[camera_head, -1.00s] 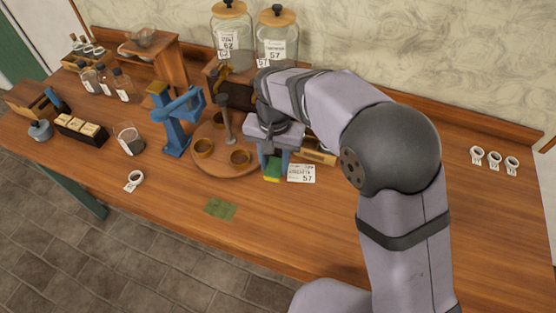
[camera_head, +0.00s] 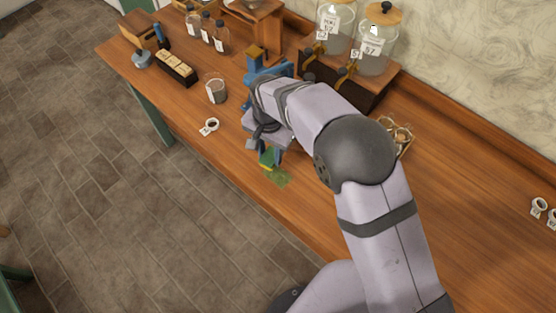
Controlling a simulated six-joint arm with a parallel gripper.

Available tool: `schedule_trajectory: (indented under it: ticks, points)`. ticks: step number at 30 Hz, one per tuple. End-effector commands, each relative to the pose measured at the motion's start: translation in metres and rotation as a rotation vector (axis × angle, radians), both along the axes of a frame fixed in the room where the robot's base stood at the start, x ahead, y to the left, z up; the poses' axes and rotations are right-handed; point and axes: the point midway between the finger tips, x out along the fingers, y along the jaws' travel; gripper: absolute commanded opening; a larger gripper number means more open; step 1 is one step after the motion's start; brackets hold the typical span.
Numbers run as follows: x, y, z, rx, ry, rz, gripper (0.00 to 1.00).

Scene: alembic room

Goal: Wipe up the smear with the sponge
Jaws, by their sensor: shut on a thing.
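The green smear (camera_head: 280,179) lies on the wooden bench top near its front edge. It looks patchy and thin. My gripper (camera_head: 268,154) points down just behind and left of the smear and is shut on the sponge (camera_head: 266,162).
A glass beaker (camera_head: 216,90) and a white tag ring (camera_head: 209,126) stand left of my gripper. A blue stand (camera_head: 258,68) is behind it. Two lidded jars (camera_head: 376,48) stand on a wooden riser at the back. The bench right of the smear is partly hidden by my arm.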

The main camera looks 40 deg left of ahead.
Motion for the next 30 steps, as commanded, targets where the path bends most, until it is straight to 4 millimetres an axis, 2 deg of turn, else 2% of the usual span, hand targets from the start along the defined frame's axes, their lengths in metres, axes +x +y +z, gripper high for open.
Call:
schedule_trajectory:
  ticks: [6,13,30]
  points:
    - [0.002,0.003,0.0,-0.002,0.001,-0.115,0.16]
    - [0.002,0.002,-0.003,-0.002,0.001,-0.129,0.16]
    - [0.002,0.002,-0.054,-0.002,0.001,-0.127,0.16]
